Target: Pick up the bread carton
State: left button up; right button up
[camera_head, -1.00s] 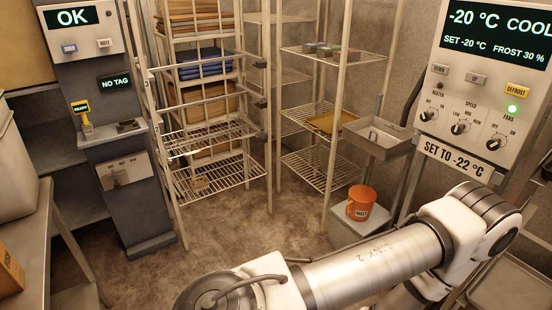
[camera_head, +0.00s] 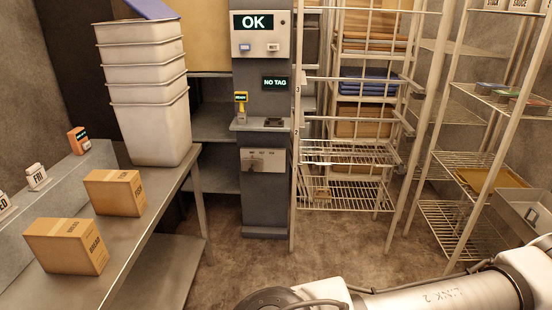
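Two brown cardboard cartons stand on the table at the left. The nearer carton (camera_head: 66,246) has side lettering that seems to read BREAD, though it is small and hard to make out. The farther carton (camera_head: 115,192) stands behind it and to the right, apart from it, and its label is too small to read surely. Both are upright and nothing holds them. Neither of my grippers is in view. Only a white link of one of my arms shows at the bottom right, well away from the cartons.
The table (camera_head: 150,235) has bare surface right of the cartons. Stacked white bins (camera_head: 150,125) stand at its back. A grey ledge (camera_head: 45,205) with small day markers runs along the left. A grey kiosk (camera_head: 263,190) reads OK and NO TAG. Wire racks (camera_head: 347,153) stand to the right.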

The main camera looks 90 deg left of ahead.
aim_at(60, 246)
jog(key=u, duration=4.25)
jog(key=i+l+u, duration=0.1)
jog(key=l, duration=0.15)
jog(key=i+l, duration=0.1)
jog(key=l+u, duration=0.05)
jog(key=l, duration=0.05)
